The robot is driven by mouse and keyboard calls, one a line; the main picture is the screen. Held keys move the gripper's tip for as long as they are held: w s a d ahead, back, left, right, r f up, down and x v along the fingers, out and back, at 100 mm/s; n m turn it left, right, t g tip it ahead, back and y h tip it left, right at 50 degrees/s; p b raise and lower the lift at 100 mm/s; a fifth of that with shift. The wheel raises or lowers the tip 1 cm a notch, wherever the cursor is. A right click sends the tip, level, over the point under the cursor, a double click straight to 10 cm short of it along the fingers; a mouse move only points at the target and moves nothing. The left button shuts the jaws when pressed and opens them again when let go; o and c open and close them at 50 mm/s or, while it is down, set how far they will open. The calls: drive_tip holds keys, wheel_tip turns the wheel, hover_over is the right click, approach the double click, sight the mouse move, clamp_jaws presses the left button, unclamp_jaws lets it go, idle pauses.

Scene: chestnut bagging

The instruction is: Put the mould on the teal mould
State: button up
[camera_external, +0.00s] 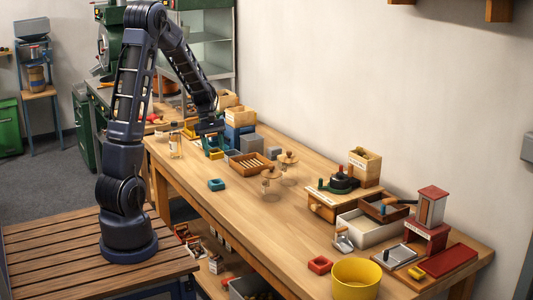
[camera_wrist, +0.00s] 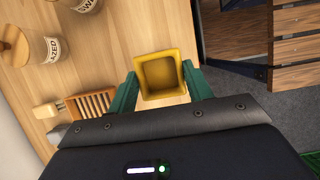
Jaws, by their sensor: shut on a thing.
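The yellow mould (camera_wrist: 160,75) is a small square cup, held between the green fingers of my gripper (camera_wrist: 163,92) in the wrist view. In the external view my gripper (camera_external: 211,146) is shut on this mould (camera_external: 216,154) over the far left part of the table. The teal mould (camera_external: 216,185) is a small square ring lying on the table near its front edge, nearer the camera than the gripper and apart from it. I do not see the teal mould in the wrist view.
A slatted wooden tray (camera_external: 236,167) and two jars with wooden lids (camera_external: 270,179) stand right of the teal mould. Grey boxes (camera_external: 250,144) are behind my gripper. A bottle (camera_external: 175,145) stands to its left. A red mould (camera_external: 319,265) lies farther right. Table around the teal mould is clear.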

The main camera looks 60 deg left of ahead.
wheel_tip(320, 180, down, 10)
drive_tip(key=shift+r, duration=0.1)
idle(0.4)
drive_tip(key=shift+f, duration=0.2)
drive_tip(key=o, duration=1)
drive_tip(key=shift+r, duration=0.15)
